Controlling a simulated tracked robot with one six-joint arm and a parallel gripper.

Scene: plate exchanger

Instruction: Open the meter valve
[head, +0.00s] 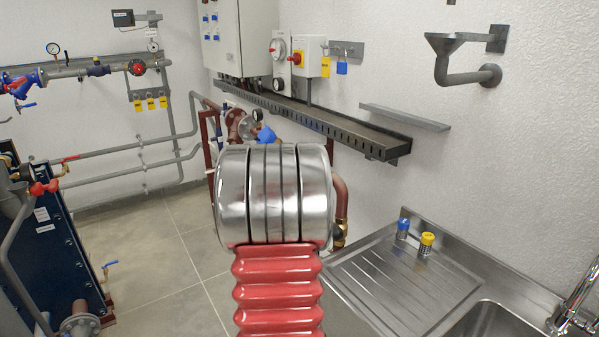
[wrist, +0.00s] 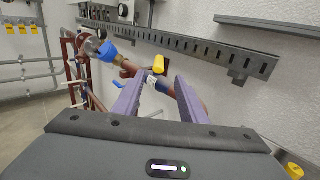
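In the wrist view, my gripper (wrist: 158,82) is open, its two purple-grey fingers spread and pointing at a brown pipe run along the wall. A yellow valve handle (wrist: 158,64) shows in the gap just above the fingertips, with a small white part below it. I cannot tell whether the fingers touch anything. A blue meter-like body (wrist: 105,50) is on the same pipe run to the left, with a small blue lever (wrist: 118,84) nearer the left finger. No label shows which one is the meter valve. In the head view, my arm hides the gripper and the yellow handle; the blue body (head: 266,136) shows.
A slotted grey cable tray (head: 300,118) runs along the wall above the pipes. A steel sink and drainer (head: 405,285) stand at the right, with blue and yellow caps. Blue plate-exchanger panels (head: 60,245) stand at the left. The tiled floor between is clear.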

